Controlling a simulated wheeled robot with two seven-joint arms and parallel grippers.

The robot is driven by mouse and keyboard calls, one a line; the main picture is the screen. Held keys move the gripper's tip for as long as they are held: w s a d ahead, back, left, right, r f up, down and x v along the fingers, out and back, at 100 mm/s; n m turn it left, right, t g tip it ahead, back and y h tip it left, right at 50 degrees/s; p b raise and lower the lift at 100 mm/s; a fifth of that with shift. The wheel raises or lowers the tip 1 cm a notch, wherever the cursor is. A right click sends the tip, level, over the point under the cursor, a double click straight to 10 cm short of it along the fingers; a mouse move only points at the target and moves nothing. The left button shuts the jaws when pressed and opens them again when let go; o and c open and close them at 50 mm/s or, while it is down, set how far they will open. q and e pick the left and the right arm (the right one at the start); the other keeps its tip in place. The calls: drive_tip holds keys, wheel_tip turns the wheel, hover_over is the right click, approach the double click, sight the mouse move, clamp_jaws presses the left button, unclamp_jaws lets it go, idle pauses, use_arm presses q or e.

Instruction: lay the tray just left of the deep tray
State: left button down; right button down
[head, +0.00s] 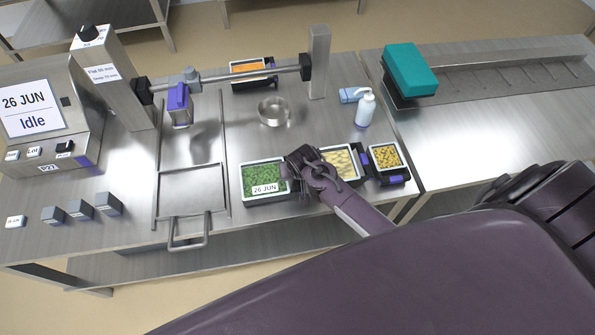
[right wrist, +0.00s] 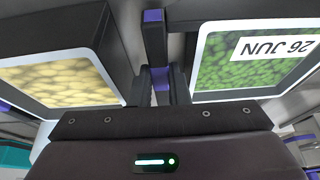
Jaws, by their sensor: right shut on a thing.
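A dark tray of green food with a 26 JUN label (head: 265,189) sits near the front edge of the steel table. It also shows in the right wrist view (right wrist: 258,62). A tray of pale yellow food (head: 342,161) stands just to its right; in the right wrist view (right wrist: 62,72) its dark walls look tall, like a deep tray. My right gripper (head: 305,168) is between them. In the right wrist view its fingers (right wrist: 162,84) are shut on the purple-ended handle, apparently of the green tray. Whether that tray touches the table is unclear. My left gripper is not in view.
A tray of orange-yellow food (head: 385,156) stands right of the yellow one. An orange tray (head: 249,67), a steel bowl (head: 273,111) and a pump bottle (head: 366,108) stand behind. The sealer drawer (head: 190,190) is to the left. Its display (head: 30,112) reads Idle.

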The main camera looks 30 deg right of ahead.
idle(0.4)
drive_tip(key=c, duration=1.3)
unclamp_jaws()
drive_tip(key=c, duration=0.3)
wheel_tip(320, 180, up, 7)
drive_tip(key=p, duration=0.8)
